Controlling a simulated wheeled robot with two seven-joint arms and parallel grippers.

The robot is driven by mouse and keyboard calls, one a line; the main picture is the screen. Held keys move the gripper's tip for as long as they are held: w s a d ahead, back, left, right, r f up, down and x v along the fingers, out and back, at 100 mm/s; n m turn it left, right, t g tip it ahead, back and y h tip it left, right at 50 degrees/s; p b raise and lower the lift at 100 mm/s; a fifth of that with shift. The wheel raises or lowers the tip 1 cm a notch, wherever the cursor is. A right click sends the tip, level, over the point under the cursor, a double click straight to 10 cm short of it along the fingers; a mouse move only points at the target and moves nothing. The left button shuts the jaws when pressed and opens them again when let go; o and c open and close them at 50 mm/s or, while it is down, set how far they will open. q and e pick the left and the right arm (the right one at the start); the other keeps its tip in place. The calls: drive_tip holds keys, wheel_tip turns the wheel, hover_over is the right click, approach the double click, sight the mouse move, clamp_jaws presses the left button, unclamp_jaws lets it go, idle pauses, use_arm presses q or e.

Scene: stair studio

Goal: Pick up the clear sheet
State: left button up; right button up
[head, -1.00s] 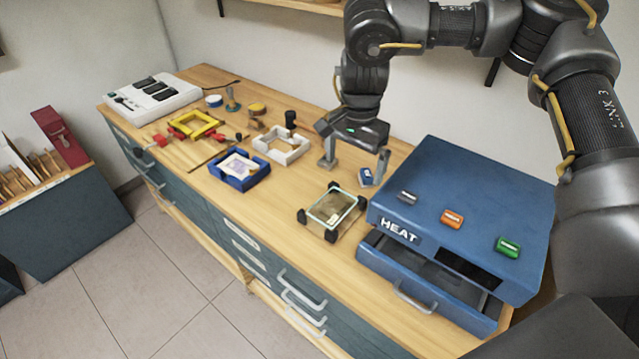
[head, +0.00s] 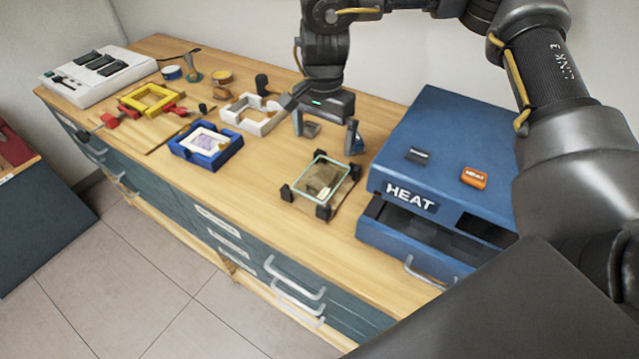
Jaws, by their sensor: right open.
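The clear sheet (head: 323,180) looks like a transparent pane with a pale teal edge. It lies on a small stand with black corner blocks (head: 323,212) on the wooden bench, left of the blue HEAT box. My right gripper (head: 325,131) points down, open and empty, behind the sheet and apart from it in the picture. Its two fingers stand left and right. Its exact height above the bench is hard to tell. My left gripper is not in view.
The blue HEAT box (head: 440,150) with a partly open drawer stands close on the right. A blue frame (head: 205,160), white frame (head: 250,127) and yellow frame (head: 150,98) lie left. A white switch panel (head: 98,76) is far left. Bare bench (head: 250,190) lies left of the sheet.

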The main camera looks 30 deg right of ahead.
hover_over(322, 177)
wheel_tip(322, 177, down, 5)
drive_tip(key=shift+d+f+p, duration=0.1)
drive_tip(key=shift+f+p, duration=0.1)
drive_tip(key=shift+p, duration=0.2)
drive_tip(key=shift+s+f, duration=0.1)
drive_tip(key=shift+f, duration=0.15)
wheel_tip(322, 177, down, 4)
drive_tip(key=shift+r+p, duration=0.2)
drive_tip(key=shift+p, duration=0.7)
drive_tip(key=shift+f, duration=0.6)
drive_tip(key=c, duration=1)
drive_tip(key=shift+o, duration=0.2)
drive_tip(key=shift+r, duration=0.1)
